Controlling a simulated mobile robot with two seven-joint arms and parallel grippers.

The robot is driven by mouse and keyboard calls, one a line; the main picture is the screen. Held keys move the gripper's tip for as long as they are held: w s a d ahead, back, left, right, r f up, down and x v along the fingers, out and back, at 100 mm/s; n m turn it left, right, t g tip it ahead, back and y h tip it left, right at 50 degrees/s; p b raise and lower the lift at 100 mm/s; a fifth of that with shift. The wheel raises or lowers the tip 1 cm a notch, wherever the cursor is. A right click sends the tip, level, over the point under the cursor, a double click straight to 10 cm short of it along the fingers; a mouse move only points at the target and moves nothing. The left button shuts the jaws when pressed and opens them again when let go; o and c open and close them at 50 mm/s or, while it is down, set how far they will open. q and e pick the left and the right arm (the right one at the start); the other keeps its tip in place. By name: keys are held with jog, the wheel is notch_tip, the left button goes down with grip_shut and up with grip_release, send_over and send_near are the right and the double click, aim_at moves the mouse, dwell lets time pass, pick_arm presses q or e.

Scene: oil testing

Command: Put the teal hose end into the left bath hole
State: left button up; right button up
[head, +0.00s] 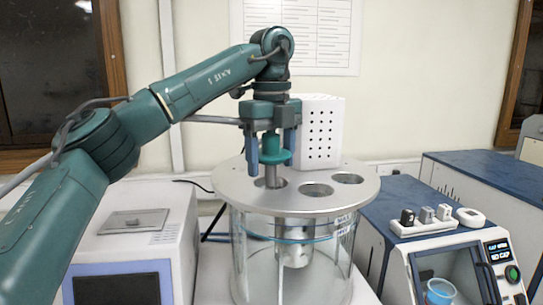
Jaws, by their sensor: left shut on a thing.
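My left gripper (271,150) comes down from above with its two fingers shut around the teal hose end (273,148). A metal tube (271,176) sticks out below the hose end's teal collar and points straight down. Its lower end is at the left bath hole (256,183) in the round metal lid (238,193). The collar stays above the lid, with a stretch of tube showing between. I cannot tell how far the tube's tip is inside the hole. My right gripper is not in view.
The lid has two more open holes, one at the front (316,190) and one at the right (347,178). A glass bath (260,265) stands under it. A white perforated box (322,130) rises behind. White instruments (130,235) and a blue-topped machine (400,205) flank the bath.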

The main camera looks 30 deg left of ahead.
aim_at(271, 133)
pick_arm(q)
jog(key=shift+f, duration=0.1)
jog(key=shift+f+b, duration=0.4)
jog(key=shift+f, duration=0.15)
jog(key=o, duration=1)
jog(key=shift+o, duration=0.2)
jog(key=shift+r+p, duration=0.4)
jog(key=shift+r, duration=4)
